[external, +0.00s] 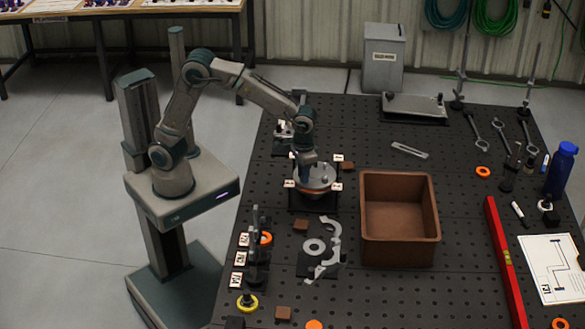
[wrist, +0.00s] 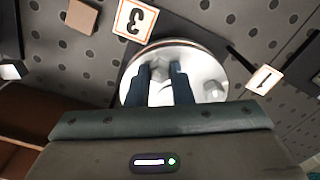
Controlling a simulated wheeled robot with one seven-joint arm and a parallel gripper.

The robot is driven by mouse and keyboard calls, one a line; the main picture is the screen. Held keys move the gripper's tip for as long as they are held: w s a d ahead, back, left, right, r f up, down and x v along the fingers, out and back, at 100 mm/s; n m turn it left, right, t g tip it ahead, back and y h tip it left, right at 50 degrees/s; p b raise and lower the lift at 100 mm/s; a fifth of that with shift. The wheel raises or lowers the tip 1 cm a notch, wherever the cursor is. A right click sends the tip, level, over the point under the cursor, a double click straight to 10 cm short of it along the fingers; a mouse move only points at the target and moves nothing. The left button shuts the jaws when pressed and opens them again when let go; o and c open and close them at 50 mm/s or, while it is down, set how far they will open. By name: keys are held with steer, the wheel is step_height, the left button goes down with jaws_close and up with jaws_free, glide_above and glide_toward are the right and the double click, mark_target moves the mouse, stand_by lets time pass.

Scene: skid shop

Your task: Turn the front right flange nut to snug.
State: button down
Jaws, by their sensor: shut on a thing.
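The round metal flange (external: 318,183) sits on a dark fixture with an orange-brown ring under its rim and small numbered tags around it. It also shows in the wrist view (wrist: 205,68), with tag 3 (wrist: 135,19) above it and tag 1 (wrist: 264,79) to its right. My gripper (external: 308,168) reaches down over the flange. In the wrist view its two dark fingers (wrist: 160,72) are closed around a flange nut (wrist: 160,92), partly hidden between them. Another nut (wrist: 214,91) stands free on the flange, right of the fingers. How tight either nut is cannot be seen.
A brown bin (external: 400,254) stands close to the right of the fixture. Small brown blocks (external: 348,166) lie nearby. Grey curved clamp parts (external: 330,245) and a rack of tagged upright tools (external: 256,250) are in front. A red level (external: 510,260) lies farther right.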

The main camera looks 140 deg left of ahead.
steer(key=m, duration=0.4)
steer(key=shift+w+r+m+b, duration=0.1)
steer(key=shift+r+m+b, duration=0.1)
steer(key=shift+m+b, duration=0.15)
stand_by(0.4)
steer(key=c, duration=1.3)
jaws_free()
steer(key=shift+f, duration=0.1)
step_height(320, 180, up, 14)
steer(key=shift+f+b, duration=0.1)
steer(key=shift+b, duration=0.2)
